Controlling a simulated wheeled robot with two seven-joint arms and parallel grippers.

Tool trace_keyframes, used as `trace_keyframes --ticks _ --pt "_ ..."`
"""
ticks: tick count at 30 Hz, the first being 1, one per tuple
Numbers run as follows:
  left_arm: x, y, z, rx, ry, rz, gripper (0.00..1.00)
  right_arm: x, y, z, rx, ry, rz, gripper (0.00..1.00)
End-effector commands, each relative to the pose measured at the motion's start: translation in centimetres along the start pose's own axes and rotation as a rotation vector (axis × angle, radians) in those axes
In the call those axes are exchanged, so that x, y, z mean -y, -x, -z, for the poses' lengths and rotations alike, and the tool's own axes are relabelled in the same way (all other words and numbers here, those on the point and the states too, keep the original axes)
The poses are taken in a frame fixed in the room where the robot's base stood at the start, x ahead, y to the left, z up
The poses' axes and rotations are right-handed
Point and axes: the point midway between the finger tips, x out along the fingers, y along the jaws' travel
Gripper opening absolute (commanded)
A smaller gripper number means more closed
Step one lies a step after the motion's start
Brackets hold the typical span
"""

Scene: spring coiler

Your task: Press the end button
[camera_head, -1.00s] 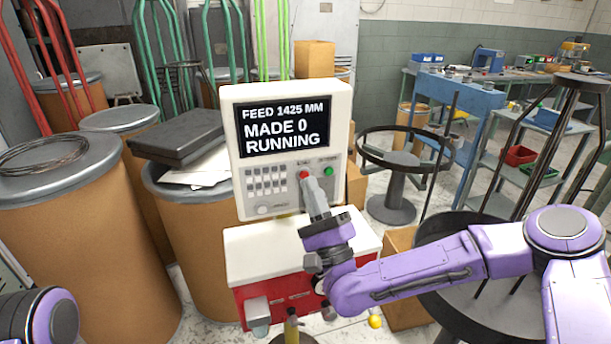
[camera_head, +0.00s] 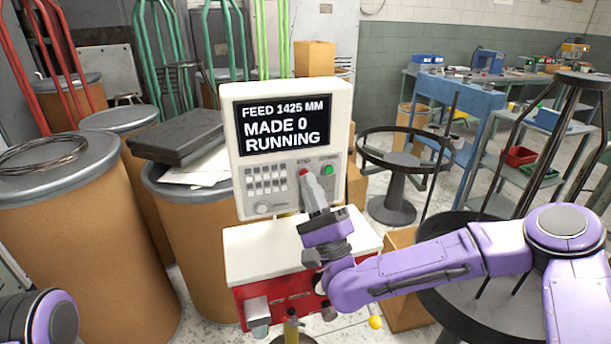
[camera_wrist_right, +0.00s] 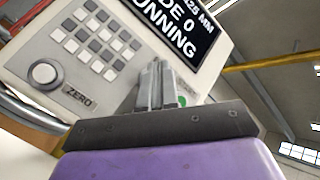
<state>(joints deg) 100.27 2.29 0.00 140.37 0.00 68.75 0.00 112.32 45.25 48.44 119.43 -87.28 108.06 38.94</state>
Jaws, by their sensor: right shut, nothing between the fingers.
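The control panel (camera_head: 239,183) is a pale upright box with a lit screen (camera_head: 283,127) reading "FEED 1425 MM, MADE 0, RUNNING". Below the screen are a red button (camera_head: 304,172), a green button (camera_head: 327,169) and a grey keypad; I cannot read which button is labelled end. My right gripper (camera_head: 309,181) is shut and empty, its tips at or just in front of the red button; contact is unclear. In the right wrist view, the closed fingers (camera_wrist_right: 157,72) hide the red button, and the green button (camera_wrist_right: 182,101) peeks out beside them. My left gripper is out of view.
A round knob marked ZERO (camera_wrist_right: 43,74) sits below the keypad. The panel stands on a white-topped red cabinet (camera_head: 262,248). Brown drums (camera_head: 75,230) and a black case (camera_head: 177,136) stand left; a round-ringed stand (camera_head: 391,209) and blue bench (camera_head: 458,92) are right.

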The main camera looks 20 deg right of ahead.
Motion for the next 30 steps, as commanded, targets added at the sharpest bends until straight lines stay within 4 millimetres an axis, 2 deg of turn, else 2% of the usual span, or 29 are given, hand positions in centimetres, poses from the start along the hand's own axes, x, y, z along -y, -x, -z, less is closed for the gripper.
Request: trace_keyframes --ticks 30 --pt "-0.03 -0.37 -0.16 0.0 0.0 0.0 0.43 -0.39 -0.54 0.39 0.0 0.0 0.0 0.0"
